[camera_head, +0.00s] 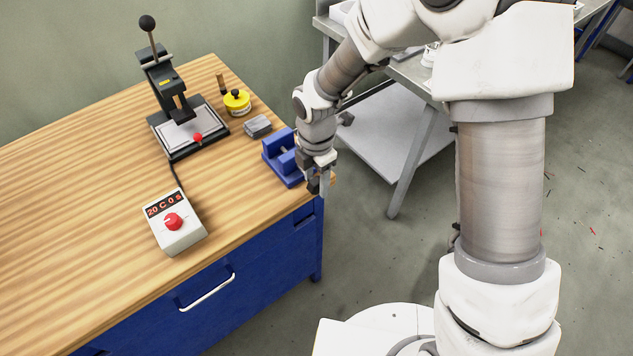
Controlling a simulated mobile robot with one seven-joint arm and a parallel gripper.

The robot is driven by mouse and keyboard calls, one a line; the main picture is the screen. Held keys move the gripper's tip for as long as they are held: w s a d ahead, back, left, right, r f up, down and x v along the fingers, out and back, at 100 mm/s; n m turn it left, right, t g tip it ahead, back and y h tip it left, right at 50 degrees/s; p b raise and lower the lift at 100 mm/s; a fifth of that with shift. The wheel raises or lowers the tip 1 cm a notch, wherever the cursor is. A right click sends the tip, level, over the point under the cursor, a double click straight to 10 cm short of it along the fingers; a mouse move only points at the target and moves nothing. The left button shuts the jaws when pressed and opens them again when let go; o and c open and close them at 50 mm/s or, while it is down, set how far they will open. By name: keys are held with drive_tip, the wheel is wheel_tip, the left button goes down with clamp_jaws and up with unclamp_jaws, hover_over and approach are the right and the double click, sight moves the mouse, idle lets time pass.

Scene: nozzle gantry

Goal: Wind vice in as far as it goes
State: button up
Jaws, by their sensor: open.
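The vice (271,150) is blue and sits at the right edge of the wooden bench. Part of it is hidden behind my gripper and wrist. My gripper (321,188) points down just off the bench's right edge, at the front right of the vice. It is open, and I see nothing held in it. The vice's handle cannot be made out clearly near the fingers. How far apart the vice jaws stand is too small to tell.
On the wooden bench (80,190) stand a black press (160,75) with a lever, a yellow round tin (237,103), a small grey block (257,127) and a white control box (175,232) with a red knob. A grey table (412,75) stands behind my arm.

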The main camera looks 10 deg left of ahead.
drive_tip(key=shift+f, duration=0.45)
drive_tip(key=shift+c, duration=0.2)
clamp_jaws()
drive_tip(key=shift+d+r+p, duration=0.1)
drive_tip(key=shift+p, duration=0.35)
